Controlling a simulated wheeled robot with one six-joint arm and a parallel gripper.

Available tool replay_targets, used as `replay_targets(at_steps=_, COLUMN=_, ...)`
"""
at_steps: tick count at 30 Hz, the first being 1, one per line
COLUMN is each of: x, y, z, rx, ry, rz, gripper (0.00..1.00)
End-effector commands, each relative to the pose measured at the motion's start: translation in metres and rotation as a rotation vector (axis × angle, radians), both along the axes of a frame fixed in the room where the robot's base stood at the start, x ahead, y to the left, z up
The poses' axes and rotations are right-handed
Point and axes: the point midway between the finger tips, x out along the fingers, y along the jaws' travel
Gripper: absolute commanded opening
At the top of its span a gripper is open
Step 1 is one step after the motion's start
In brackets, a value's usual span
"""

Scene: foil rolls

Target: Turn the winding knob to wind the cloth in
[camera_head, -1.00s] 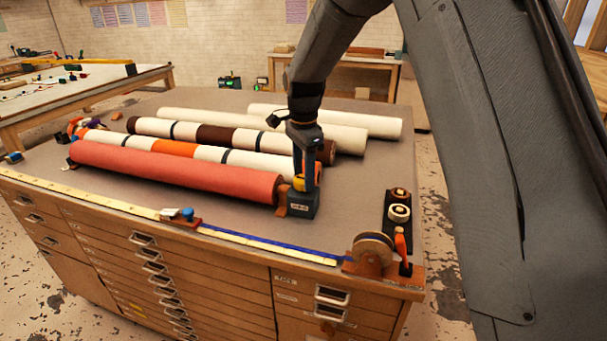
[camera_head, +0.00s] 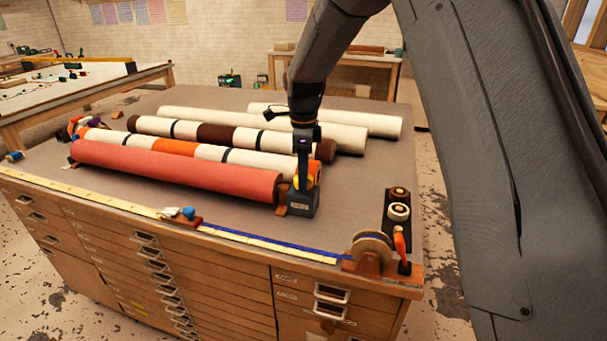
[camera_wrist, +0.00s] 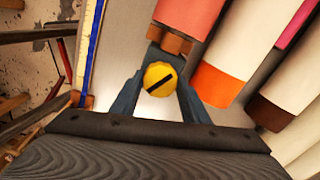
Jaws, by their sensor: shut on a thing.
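The winding knob (camera_wrist: 159,79) is round and yellow-orange with a dark bar across its face. In the wrist view it sits between the two fingers of my gripper (camera_wrist: 158,92), which is shut on it. The bar runs at a slant. In the head view my gripper (camera_head: 304,172) hangs at the right end of the red cloth roll (camera_head: 180,170), and the knob (camera_head: 313,172) is partly hidden by it. The knob is on a dark block (camera_head: 303,204) beside the roll's end. The roll also shows in the wrist view (camera_wrist: 189,14).
Several white, striped and cream rolls (camera_head: 375,122) lie behind the red one. A measuring tape (camera_head: 110,201) runs along the front edge to a wooden reel (camera_head: 371,250) with an orange handle. A black holder (camera_head: 397,211) stands at the right.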

Motion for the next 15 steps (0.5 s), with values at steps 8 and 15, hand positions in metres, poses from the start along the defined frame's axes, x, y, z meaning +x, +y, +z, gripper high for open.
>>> replay_targets(at_steps=8, x=0.0012, y=0.0002, z=0.0015, rx=0.002, ry=-0.003, rz=-0.003, gripper=0.19)
replay_targets(at_steps=15, x=0.0007, y=0.0001, z=0.001, rx=0.001, ry=-0.002, rz=-0.002, gripper=0.6)
